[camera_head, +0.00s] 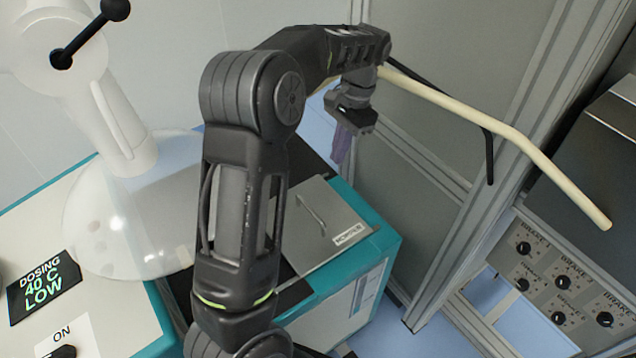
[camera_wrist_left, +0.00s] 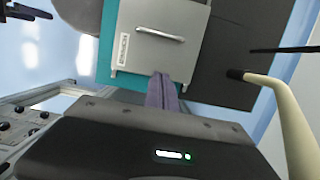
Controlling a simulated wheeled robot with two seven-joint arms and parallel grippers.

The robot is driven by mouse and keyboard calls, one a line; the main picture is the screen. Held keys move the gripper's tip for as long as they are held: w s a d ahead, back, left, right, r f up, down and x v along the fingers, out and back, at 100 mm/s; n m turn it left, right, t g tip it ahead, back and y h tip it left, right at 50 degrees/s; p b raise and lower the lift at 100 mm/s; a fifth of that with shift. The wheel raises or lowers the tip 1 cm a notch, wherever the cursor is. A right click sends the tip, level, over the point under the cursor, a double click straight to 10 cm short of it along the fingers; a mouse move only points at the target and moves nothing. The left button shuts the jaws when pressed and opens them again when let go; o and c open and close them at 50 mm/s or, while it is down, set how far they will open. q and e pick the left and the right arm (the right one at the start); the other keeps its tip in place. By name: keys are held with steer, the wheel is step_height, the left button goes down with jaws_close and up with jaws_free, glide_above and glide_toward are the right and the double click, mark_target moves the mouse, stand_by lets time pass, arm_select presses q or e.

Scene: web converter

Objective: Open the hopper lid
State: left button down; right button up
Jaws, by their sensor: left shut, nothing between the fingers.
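The hopper lid (camera_head: 322,222) is a grey square panel with a bar handle (camera_head: 311,207) and a small white label. It lies flat on top of the teal-edged cabinet. In the left wrist view the lid (camera_wrist_left: 160,45) and its handle (camera_wrist_left: 160,34) are near the top. My left gripper (camera_head: 341,148) has purple fingers and hangs above and beyond the lid in the head view. It is shut and empty, apart from the handle. My left arm covers part of the lid's left side.
A cream rod (camera_head: 500,128) runs right from near my gripper. A metal frame post (camera_head: 490,190) and a brake knob panel (camera_head: 560,275) stand at right. A clear dome (camera_head: 120,235) and a dosing display (camera_head: 43,287) are at left.

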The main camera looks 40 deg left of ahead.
arm_select(q)
steer(key=p, duration=0.1)
glide_toward(317, 211)
steer(key=shift+w+d+f, duration=0.1)
steer(key=shift+w+f, duration=0.15)
steer(key=shift+f, duration=0.25)
steer(key=shift+w+d+f, duration=0.1)
steer(key=shift+w+f, duration=0.15)
steer(key=shift+f, duration=0.25)
steer(key=shift+s+a+f+p, duration=0.1)
steer(key=shift+s+a+p, duration=0.15)
steer(key=shift+s, duration=0.35)
steer(key=shift+s+a+p, duration=0.15)
steer(key=shift+s+p, duration=0.1)
steer(key=shift+s, duration=0.35)
steer(key=shift+s+a+f, duration=0.1)
steer(key=shift+s, duration=0.25)
steer(key=shift+s+f, duration=0.15)
steer(key=shift+s+a, duration=0.1)
steer(key=shift+s, duration=0.05)
